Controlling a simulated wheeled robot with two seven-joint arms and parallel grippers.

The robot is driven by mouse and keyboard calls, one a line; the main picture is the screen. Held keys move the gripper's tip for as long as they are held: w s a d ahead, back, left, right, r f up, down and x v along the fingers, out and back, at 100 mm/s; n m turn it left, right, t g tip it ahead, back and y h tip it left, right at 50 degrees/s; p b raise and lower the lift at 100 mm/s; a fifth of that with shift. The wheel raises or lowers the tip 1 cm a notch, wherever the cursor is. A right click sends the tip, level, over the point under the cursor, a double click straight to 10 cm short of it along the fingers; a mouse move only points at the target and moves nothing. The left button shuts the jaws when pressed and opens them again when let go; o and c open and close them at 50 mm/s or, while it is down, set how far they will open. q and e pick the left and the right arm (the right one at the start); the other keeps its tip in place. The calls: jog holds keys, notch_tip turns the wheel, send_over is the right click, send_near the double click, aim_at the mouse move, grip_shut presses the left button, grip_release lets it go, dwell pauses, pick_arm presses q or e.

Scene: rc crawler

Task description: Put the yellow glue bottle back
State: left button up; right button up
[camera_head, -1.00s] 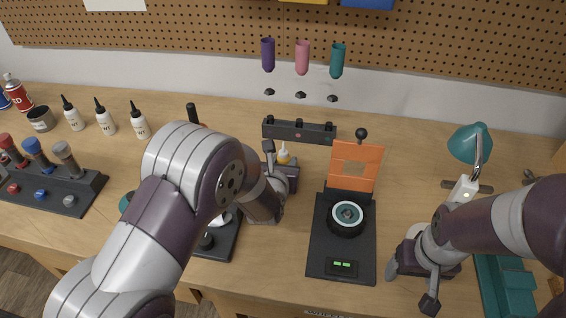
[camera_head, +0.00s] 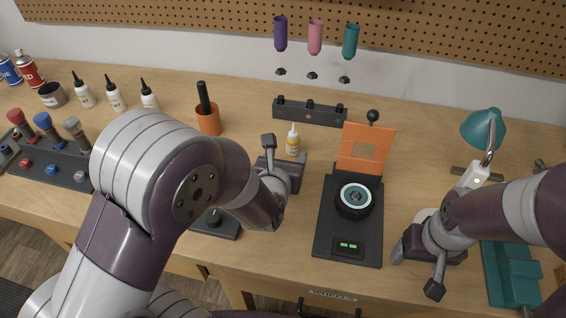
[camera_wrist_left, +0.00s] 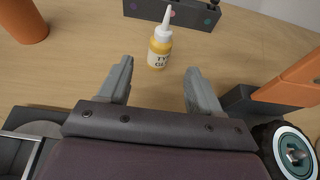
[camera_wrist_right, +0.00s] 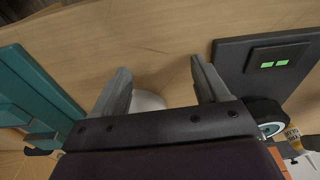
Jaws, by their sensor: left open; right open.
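The yellow glue bottle (camera_head: 292,141) stands upright on the table in front of the dark rack with coloured dots. In the left wrist view the bottle (camera_wrist_left: 160,46) has a white nozzle and a white label, and stands just beyond and between my open left fingers (camera_wrist_left: 158,88), not touching them. My left gripper (camera_head: 284,157) is open and empty in the head view. My right gripper (camera_head: 418,274) is open and empty at the right, beside the black wheel station. In the right wrist view, its fingers (camera_wrist_right: 160,85) are apart over a pale round thing.
The black station (camera_head: 345,245) with a wheel (camera_head: 353,200) and an orange frame (camera_head: 366,147) stands right of my left gripper. The dark rack (camera_head: 309,112) is behind the bottle. An orange cup (camera_head: 208,119) and white bottles (camera_head: 115,96) stand left. A teal lamp (camera_head: 482,130) stands right.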

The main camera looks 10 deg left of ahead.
pick_arm(q)
jog(key=shift+v, duration=1.95)
